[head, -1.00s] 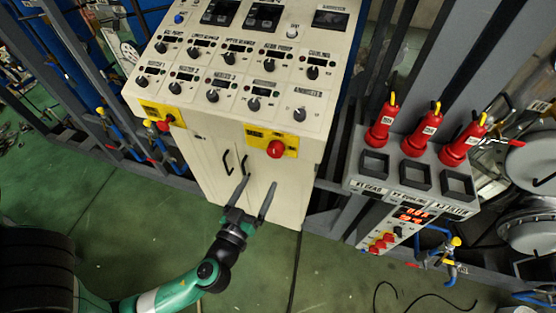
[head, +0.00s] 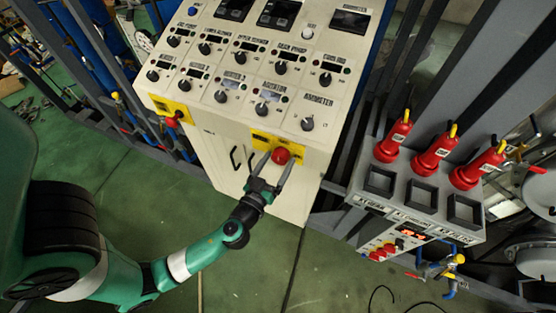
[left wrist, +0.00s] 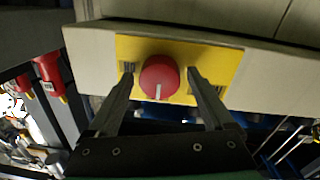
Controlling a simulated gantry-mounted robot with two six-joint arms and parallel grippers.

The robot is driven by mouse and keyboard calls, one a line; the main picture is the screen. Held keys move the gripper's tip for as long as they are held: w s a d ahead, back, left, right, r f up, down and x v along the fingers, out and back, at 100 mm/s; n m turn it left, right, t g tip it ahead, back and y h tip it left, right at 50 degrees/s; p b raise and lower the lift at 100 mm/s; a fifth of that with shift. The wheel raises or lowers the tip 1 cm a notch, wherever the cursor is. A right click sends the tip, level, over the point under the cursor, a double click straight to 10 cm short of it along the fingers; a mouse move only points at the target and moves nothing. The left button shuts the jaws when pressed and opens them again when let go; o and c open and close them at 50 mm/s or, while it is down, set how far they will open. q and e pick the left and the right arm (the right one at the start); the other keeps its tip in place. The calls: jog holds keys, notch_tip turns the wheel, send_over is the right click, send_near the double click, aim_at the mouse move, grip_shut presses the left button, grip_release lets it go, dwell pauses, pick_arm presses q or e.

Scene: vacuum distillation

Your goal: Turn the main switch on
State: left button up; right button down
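The main switch is a red round knob (head: 280,156) on a yellow plate (head: 262,139) on the front of the cream control cabinet (head: 222,140). In the left wrist view the red knob (left wrist: 160,77) shows a pale mark pointing down on its face, in front of the yellow plate (left wrist: 222,66). My left gripper (head: 270,164) is open, with its fingers pointing at the knob. In the left wrist view its fingertips (left wrist: 160,76) appear on either side of the knob, with a gap on each side. My right gripper is not in view.
A second red knob (head: 176,119) sits on another yellow plate at the cabinet's left. Black dials fill the sloped panel above. A grey box with red handles (head: 432,160) stands at the right. The green floor (head: 255,270) in front is mostly clear.

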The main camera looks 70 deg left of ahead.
pick_arm(q)
jog(key=c, duration=1.2)
jog(key=shift+o, duration=0.2)
jog(key=shift+m, duration=0.5)
jog(key=m, duration=0.2)
jog(key=shift+m+b, duration=0.35)
jog(key=shift+m, duration=0.05)
jog(key=m, duration=0.4)
jog(key=shift+r, duration=0.1)
jog(key=m, duration=0.4)
jog(key=shift+m+g+p, duration=0.3)
jog(key=shift+m+p, duration=0.05)
jog(key=shift+m, duration=0.05)
jog(key=m+p, duration=0.1)
jog(key=m, duration=0.3)
jog(key=shift+m, duration=0.4)
